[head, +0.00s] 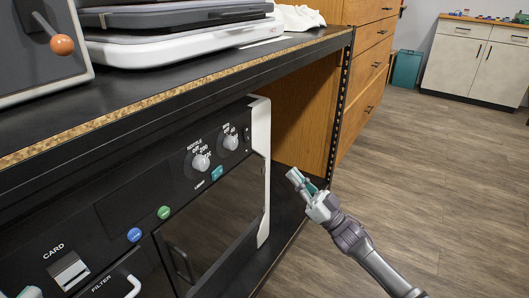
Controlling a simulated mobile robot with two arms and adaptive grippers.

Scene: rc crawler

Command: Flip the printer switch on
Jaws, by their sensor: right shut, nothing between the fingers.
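The printer (140,210) is a black-fronted machine with a white side edge, standing under the dark shelf. On its front panel is a small teal switch (217,173) next to the word LIGHT; its position is too small to tell. Two grey knobs (201,162) sit above and beside it, one labelled NOZZLE. A green button (164,212) and a blue button (134,235) are lower left. My right gripper (294,177) is shut and empty, to the right of the printer's white edge and apart from the switch.
The shelf edge (180,95) overhangs the printer's top. A grey box with an orange-knobbed lever (62,45) and a flat grey and white device (170,40) stand on it. Wooden drawers (365,70) are behind. The floor (440,190) at right is open.

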